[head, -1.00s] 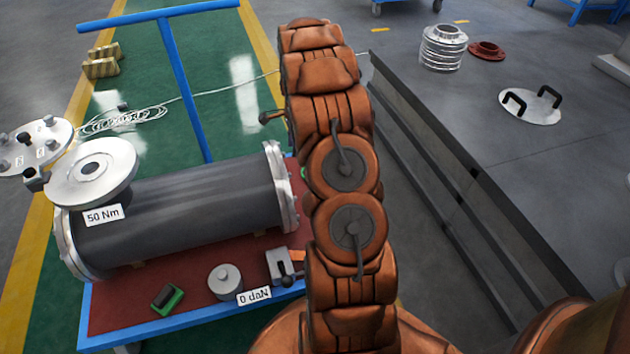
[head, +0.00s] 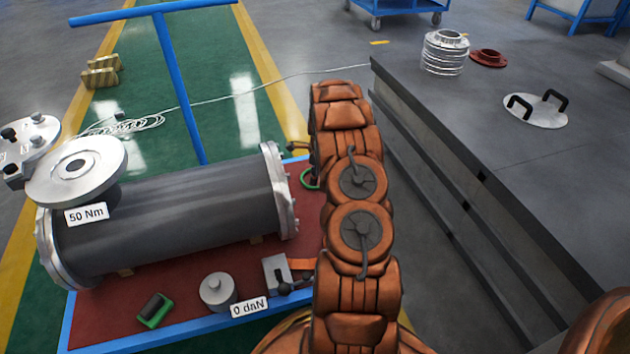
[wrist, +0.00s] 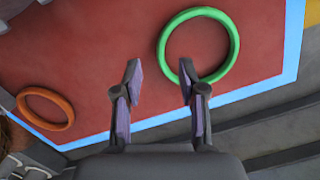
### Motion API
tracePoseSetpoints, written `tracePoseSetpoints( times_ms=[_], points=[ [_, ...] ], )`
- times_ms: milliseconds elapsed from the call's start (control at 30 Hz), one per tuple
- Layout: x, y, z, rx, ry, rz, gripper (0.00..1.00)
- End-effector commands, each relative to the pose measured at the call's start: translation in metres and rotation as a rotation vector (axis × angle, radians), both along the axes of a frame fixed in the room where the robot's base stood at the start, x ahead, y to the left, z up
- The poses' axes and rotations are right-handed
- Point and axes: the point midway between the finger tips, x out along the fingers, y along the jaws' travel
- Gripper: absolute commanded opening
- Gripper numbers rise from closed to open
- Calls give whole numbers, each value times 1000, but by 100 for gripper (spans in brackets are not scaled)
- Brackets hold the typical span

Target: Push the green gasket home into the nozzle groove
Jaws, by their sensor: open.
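The green gasket (wrist: 234,47) lies flat on the red table top near its blue edge in the wrist view. In the head view only its left part (head: 304,180) shows beside my arm. My gripper (wrist: 160,74) is open and empty above the table. Its right fingertip overlaps the lower left of the gasket in the picture; I cannot tell whether they touch. A pale round flange (head: 110,183) sits atop the left end of the grey shell (head: 180,205), above a "50 Nm" label. I cannot make out a groove. My gripper is hidden in the head view.
An orange ring (wrist: 70,110) lies on the table, left in the wrist view. A grey weight (head: 218,292), a green-and-black block (head: 155,310) and a small clamp-like block (head: 277,275) stand along the front. A long grey bench (head: 480,130) stands to the right.

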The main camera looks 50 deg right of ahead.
Motion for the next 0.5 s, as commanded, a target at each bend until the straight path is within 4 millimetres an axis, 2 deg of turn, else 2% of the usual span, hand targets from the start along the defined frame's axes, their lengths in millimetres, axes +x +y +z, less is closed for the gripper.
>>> tracePoseSetpoints(
  times_ms=[300,500],
  points=[
    [-2,-1,-45,2,0,0,41],
    [0,0,-47,0,-1,0,41]
  ],
)
